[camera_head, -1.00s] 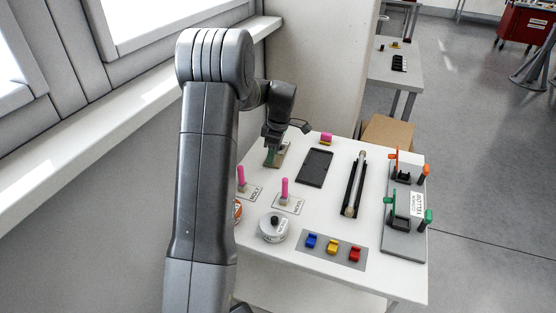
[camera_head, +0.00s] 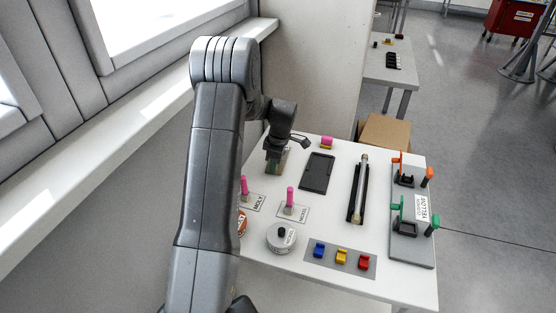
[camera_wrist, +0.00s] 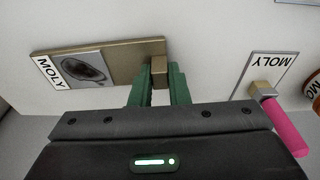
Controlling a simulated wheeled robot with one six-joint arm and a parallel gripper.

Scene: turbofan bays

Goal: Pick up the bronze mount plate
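The bronze mount plate (camera_wrist: 128,57) lies at the upper left of the wrist view. It bears a grey panel with a dark oval patch and a white MOLY label, and a small bronze block stands at its right end. The green fingers of my gripper (camera_wrist: 160,82) sit on either side of that block, with no clear gap on either side. In the head view, my gripper (camera_head: 274,164) points down at the plate's place at the table's back left. It hides much of the plate there. I see no clear lift off the table.
A pink-handled tool (camera_wrist: 283,124) stands by a MOLY card, close right of my gripper. A second pink handle (camera_head: 290,195), a round tin (camera_head: 282,236) and a black tray (camera_head: 317,172) stand nearby. The wall and window ledge (camera_head: 120,150) run along the left.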

